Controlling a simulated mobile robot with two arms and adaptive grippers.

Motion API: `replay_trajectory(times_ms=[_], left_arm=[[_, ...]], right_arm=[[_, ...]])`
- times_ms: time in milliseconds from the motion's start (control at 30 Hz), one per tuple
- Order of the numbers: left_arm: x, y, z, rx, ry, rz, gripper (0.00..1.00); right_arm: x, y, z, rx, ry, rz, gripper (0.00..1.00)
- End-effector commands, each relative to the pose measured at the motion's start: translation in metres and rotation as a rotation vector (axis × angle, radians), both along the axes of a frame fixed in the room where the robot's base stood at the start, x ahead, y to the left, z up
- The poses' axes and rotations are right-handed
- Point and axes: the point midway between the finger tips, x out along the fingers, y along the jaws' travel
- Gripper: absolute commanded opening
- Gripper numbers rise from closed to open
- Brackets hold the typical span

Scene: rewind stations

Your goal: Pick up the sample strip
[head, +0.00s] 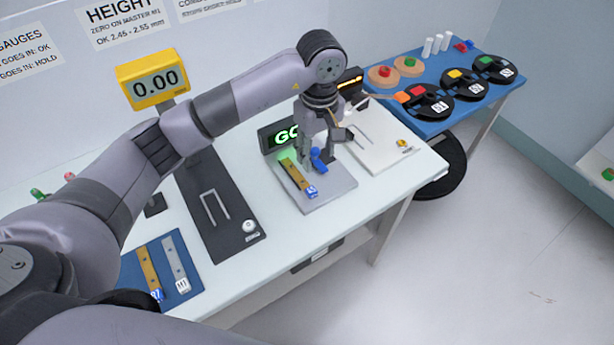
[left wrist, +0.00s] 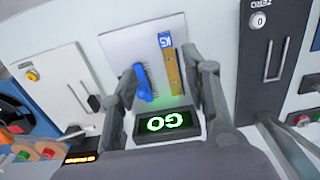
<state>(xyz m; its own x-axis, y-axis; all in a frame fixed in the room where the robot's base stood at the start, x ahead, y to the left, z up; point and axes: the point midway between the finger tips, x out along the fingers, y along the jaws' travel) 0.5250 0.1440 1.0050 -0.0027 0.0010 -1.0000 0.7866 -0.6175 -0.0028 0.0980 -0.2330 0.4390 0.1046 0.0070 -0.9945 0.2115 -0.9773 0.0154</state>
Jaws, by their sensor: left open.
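A brass strip (head: 294,174) with a blue tag lies on a grey plate (head: 335,190) in front of a lit GO display (head: 281,136). In the left wrist view the same strip (left wrist: 173,75) shows its blue tag at the far end. A small blue piece (head: 318,160) is beside the strip; it also shows in the left wrist view (left wrist: 146,84). My left gripper (head: 318,148) is open above the plate, fingers pointing down. In the left wrist view the strip and blue piece appear between its fingers (left wrist: 172,78). Contact cannot be told. My right gripper is not in view.
A blue mat (head: 188,292) holds a brass and a silver strip. A dark height gauge base (head: 238,205) and a yellow 0.00 display (head: 154,80) stand left. A white gauge plate (head: 408,152) is right. A blue table (head: 432,126) with black reels stands beyond.

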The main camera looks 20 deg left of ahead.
Motion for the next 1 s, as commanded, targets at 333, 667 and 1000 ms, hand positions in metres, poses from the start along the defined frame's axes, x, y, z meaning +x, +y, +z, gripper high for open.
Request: replay_trajectory(times_ms=[333,667,1000], left_arm=[[-0.002,0.000,-0.068,-0.001,0.003,0.001,0.43],[-0.005,0.001,-0.094,-0.001,0.005,0.002,0.43],[-0.006,0.003,-0.135,-0.001,-0.001,0.000,0.43]], right_arm=[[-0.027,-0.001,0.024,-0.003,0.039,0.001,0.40],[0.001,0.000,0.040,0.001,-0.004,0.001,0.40],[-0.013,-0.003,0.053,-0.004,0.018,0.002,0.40]])
